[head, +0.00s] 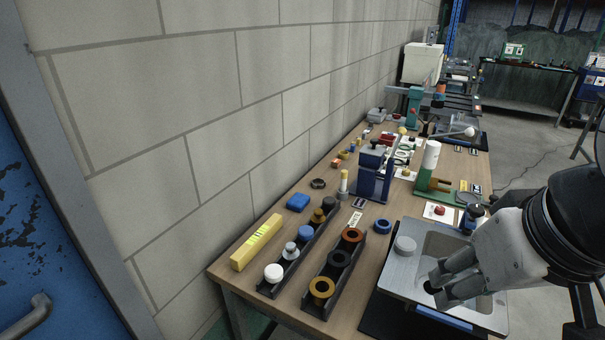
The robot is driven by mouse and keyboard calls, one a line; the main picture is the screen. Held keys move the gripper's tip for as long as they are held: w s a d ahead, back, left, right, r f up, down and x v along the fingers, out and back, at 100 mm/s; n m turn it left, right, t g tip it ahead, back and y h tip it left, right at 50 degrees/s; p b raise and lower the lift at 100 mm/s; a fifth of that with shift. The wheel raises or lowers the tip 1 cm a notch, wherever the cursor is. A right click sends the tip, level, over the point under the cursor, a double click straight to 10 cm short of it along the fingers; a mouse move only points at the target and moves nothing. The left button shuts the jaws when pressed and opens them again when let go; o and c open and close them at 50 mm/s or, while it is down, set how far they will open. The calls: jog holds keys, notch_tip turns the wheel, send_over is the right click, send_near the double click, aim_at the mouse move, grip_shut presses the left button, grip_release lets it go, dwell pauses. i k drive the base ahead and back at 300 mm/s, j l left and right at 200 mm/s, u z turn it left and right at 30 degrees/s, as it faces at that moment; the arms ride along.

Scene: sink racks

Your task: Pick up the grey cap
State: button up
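A smaller grey-silver piece (290,251) stands in the left dark rack (268,291), between a white one and a blue one; I cannot tell which of the two the task means.
The left rack holds several coloured caps; the right rack (309,309) holds orange, black and yellow rings. A yellow block (257,242) lies along the wall side.

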aim_at(403, 246)
jog(key=i+j+z, duration=0.15)
jog(key=z, duration=0.3)
jog(key=j+z, duration=0.35)
jog(key=z, duration=0.15)
jog(key=i, duration=0.05)
